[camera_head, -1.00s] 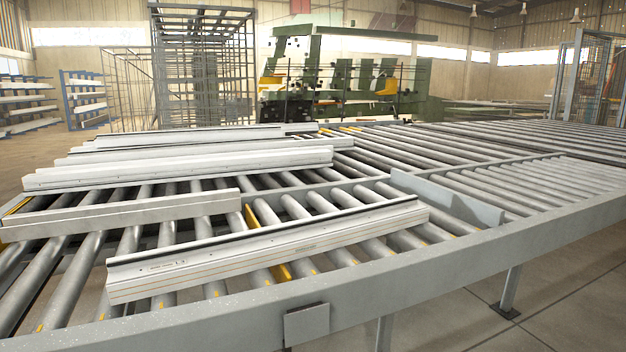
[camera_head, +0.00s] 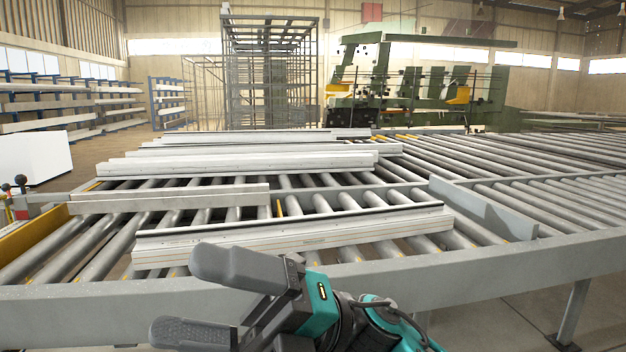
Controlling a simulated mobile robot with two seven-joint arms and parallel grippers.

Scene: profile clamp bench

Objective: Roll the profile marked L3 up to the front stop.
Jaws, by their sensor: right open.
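The nearest long pale profile (camera_head: 310,235) lies across the rollers, with a dark strip along its top edge. Its marking is too small to read now; an earlier frame shows what looks like L3 on it. My right gripper (camera_head: 197,297) is open and empty, in front of and below the profile's left part, over the near rail. The upper finger overlaps the profile's lower edge in the picture; I cannot tell contact. An upright grey plate (camera_head: 482,207), seemingly the front stop, stands beyond the profile's right end with rollers showing between. My left gripper is not in view.
A shorter grey profile (camera_head: 170,198) lies behind to the left, and several longer pale profiles (camera_head: 240,163) lie farther back. The grey near rail (camera_head: 90,310) runs along the table's front. Rollers right of the plate are clear. A green machine (camera_head: 400,80) stands behind.

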